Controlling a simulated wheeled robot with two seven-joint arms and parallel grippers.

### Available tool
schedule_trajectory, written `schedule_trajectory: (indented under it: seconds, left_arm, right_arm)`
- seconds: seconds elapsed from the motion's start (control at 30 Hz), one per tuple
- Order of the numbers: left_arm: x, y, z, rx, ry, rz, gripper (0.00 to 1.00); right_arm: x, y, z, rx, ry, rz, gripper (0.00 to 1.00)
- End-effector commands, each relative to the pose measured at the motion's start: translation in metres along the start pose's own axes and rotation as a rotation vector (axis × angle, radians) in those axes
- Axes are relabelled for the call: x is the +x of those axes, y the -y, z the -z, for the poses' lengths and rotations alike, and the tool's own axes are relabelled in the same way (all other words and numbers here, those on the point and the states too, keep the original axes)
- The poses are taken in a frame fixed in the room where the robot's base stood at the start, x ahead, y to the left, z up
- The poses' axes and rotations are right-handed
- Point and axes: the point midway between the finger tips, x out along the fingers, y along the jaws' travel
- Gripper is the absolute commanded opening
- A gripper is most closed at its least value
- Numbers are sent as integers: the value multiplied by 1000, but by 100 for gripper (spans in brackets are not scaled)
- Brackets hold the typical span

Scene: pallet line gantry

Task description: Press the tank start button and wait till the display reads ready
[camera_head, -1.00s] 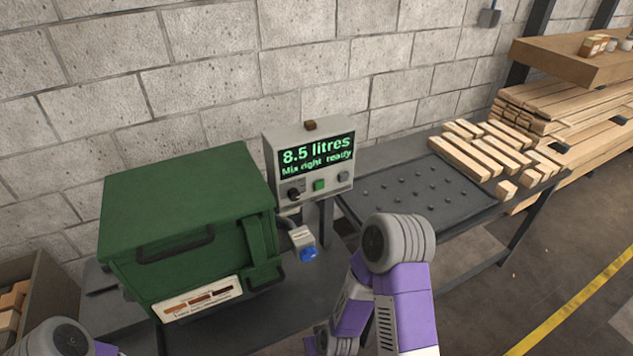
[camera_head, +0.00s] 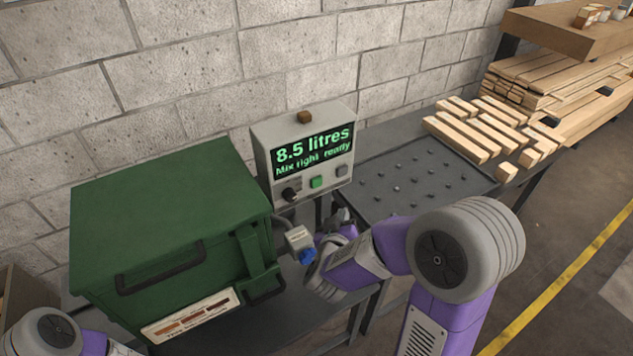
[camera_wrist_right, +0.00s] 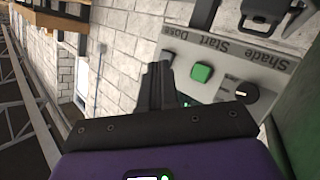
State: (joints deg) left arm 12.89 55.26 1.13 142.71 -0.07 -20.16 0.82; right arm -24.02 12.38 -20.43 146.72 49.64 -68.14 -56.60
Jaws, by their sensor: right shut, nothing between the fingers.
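In the right wrist view the panel is upside down, with the green button (camera_wrist_right: 202,73) under the label Start. My right gripper (camera_head: 341,214) is shut and empty, below and in front of the panel; its dark fingers (camera_wrist_right: 160,82) appear apart from the green button. My left gripper is out of view.
A blue-ended tap (camera_head: 306,255) sticks out from the tank, close to my right wrist. A dark studded tray (camera_head: 395,205) lies to the right, with wooden blocks (camera_head: 470,135) beyond it. A block wall stands behind.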

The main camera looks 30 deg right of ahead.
Motion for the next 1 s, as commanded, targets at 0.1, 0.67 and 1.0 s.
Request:
schedule_trajectory:
  seconds: [0.1,0.67,1.0]
  left_arm:
    - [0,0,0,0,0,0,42]
    - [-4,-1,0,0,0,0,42]
    - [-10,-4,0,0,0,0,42]
  right_arm:
    - [1,1,1,0,0,1,0]
    - [46,34,34,0,0,2,0]
    - [61,45,44,0,1,2,0]
